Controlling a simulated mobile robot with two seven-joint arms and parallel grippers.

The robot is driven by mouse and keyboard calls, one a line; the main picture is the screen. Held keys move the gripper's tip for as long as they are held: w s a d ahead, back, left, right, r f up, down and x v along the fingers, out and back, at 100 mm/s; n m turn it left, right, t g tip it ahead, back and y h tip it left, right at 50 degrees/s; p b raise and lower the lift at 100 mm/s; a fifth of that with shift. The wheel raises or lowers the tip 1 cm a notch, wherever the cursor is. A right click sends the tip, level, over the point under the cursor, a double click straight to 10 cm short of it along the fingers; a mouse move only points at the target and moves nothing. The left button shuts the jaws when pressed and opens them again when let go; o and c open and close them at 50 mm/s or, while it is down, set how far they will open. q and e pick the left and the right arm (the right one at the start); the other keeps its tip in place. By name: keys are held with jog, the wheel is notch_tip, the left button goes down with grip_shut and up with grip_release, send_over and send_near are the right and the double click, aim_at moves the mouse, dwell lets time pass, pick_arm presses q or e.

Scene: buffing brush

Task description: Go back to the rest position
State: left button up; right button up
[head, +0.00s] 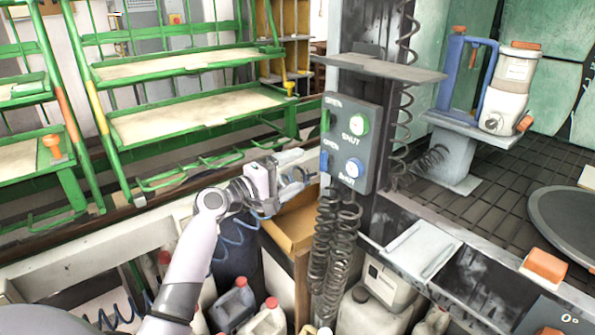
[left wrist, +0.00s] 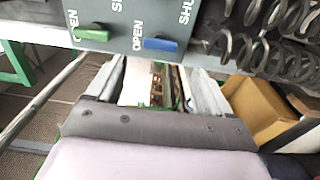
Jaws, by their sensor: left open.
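My left gripper (head: 297,172) reaches in from the lower left in the head view, in front of the grey control panel (head: 346,143) on the dark column. In the left wrist view my left gripper (left wrist: 171,84) has its two fingers spread apart with nothing between them. The panel (left wrist: 135,22) is just past the fingertips there, with a green switch (left wrist: 95,35) and a blue switch (left wrist: 160,44). My right gripper is not in view.
Coiled black cables (head: 334,250) hang below the panel. A cardboard box (head: 290,228) and several jugs (head: 235,304) stand below my arm. A green rack (head: 190,100) stands behind at the left. A beige and blue machine (head: 505,90) stands at the right.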

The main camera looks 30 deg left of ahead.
pick_arm(q)
jog(key=shift+f, duration=0.1)
jog(key=s+d+f+m+g+y+p, duration=0.1)
jog(key=s+d+f+m+g+y, duration=0.25)
jog(key=f, duration=0.55)
jog(key=s+d+f+m+g+h+p, duration=0.15)
jog(key=s+f+m, duration=0.25)
jog(key=s+f, duration=0.4)
jog(key=s+d+f+m, duration=0.3)
jog(key=s, duration=0.2)
jog(key=s+d+f+m+g+y, duration=0.1)
jog(key=s+d+f+m, duration=0.2)
jog(key=s, duration=0.3)
jog(key=s+d+f+m, duration=0.3)
jog(key=s, duration=0.3)
jog(key=shift+s+y+p, duration=0.2)
jog(key=shift+y+p, duration=0.1)
jog(key=shift+p, duration=0.05)
jog(key=shift+f, duration=0.1)
